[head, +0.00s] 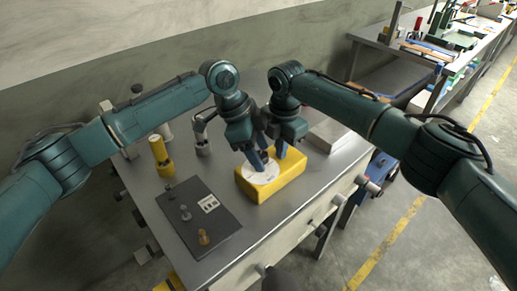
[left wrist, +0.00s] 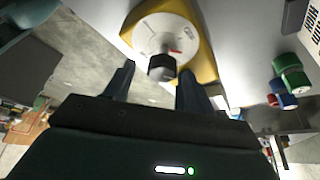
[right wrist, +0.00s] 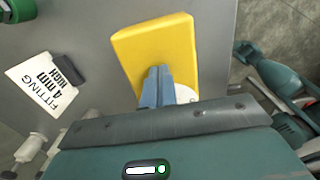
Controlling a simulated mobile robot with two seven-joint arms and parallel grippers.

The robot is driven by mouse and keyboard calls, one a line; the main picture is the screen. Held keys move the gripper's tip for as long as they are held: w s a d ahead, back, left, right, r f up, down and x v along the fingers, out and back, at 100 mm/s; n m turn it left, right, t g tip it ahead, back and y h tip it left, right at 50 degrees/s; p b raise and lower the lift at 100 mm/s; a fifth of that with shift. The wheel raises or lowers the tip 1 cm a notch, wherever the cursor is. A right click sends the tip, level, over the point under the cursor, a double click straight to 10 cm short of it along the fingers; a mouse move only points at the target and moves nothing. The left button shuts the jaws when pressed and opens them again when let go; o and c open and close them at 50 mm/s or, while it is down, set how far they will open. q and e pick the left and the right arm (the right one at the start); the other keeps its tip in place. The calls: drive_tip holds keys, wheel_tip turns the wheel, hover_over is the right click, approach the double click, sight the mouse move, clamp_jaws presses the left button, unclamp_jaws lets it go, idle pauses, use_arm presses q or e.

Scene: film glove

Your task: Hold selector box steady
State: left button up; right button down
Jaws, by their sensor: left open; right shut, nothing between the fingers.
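The selector box is a yellow block (head: 287,181) with a round white dial (head: 262,174) on top, lying on the grey bench. My left gripper (head: 257,160) is open above the dial. In the left wrist view, the dial's black knob (left wrist: 162,67) shows just beyond and between the open fingers (left wrist: 155,85); I cannot tell whether they touch it. My right gripper (head: 281,149) is shut and empty, its fingertips at the plain end of the box top. The right wrist view shows the shut blue fingers (right wrist: 157,85) over the yellow box (right wrist: 155,45), partly hiding the dial.
A dark plate (head: 190,235) with small fittings and a label lies left of the box. A yellow cylinder (head: 159,152) stands at the back left. A pale block (head: 330,134) lies behind the box on the right.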

use_arm(q)
drive_tip(key=v, duration=1.2)
drive_tip(key=shift+s, duration=0.1)
wheel_tip(320, 180, down, 8)
drive_tip(key=a+m+t+y, duration=0.3)
drive_tip(key=m+t+y, duration=0.3)
drive_tip(key=m+t, duration=0.15)
drive_tip(key=s+d+m+t+h, duration=0.4)
drive_tip(key=s+m+t+h, duration=0.15)
drive_tip(key=s+m, duration=0.75)
drive_tip(key=shift+m, duration=0.25)
drive_tip(key=x, duration=1.2)
drive_tip(key=shift+w+d+r, duration=0.15)
drive_tip(key=shift+w, duration=0.35)
